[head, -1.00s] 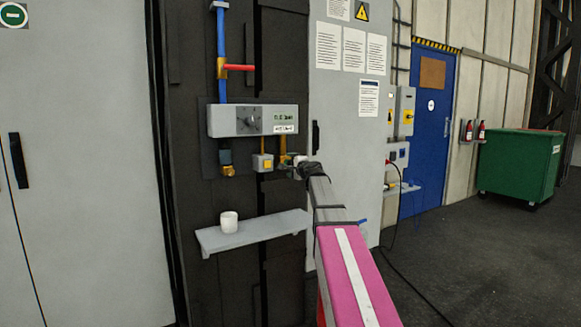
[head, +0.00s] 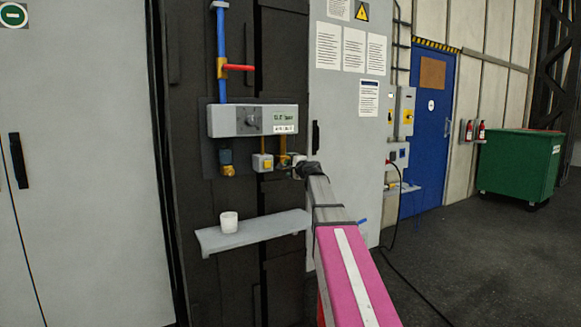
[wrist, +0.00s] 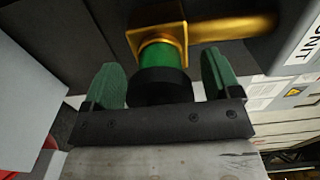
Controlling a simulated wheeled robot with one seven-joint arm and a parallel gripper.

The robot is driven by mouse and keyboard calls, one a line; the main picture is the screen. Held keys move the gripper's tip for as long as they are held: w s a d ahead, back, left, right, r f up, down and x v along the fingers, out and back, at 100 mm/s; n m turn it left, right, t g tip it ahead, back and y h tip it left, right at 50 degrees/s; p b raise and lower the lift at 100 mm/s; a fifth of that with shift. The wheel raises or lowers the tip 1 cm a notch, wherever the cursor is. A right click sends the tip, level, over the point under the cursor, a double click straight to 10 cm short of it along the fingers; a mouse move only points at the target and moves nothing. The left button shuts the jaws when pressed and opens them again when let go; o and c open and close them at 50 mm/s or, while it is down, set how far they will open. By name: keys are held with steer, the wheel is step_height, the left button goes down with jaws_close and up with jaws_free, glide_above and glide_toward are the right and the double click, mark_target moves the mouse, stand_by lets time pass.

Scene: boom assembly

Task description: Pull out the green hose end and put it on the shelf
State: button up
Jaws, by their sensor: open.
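The green hose end (wrist: 160,56) sits in a brass fitting (wrist: 178,33) at the top of the wrist view, with a black collar (wrist: 160,88) on the near side. My gripper (wrist: 161,82) is open, with one green-padded finger on each side of the collar. Gaps show between both fingers and the collar. In the head view my gripper (head: 297,165) is beside the fittings under the grey control box (head: 230,121); its fingers are hard to make out there. The grey shelf (head: 262,231) is below and to the left of my gripper.
A white cup (head: 229,222) stands on the shelf's left part; the shelf to its right is bare. A blue pipe (head: 221,50) with a red handle (head: 238,68) runs above the control box. A grey cabinet (head: 340,110) stands close on the right.

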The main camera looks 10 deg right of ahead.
steer(key=c, duration=1.2)
steer(key=shift+s, duration=0.15)
steer(key=shift+v, duration=2.85)
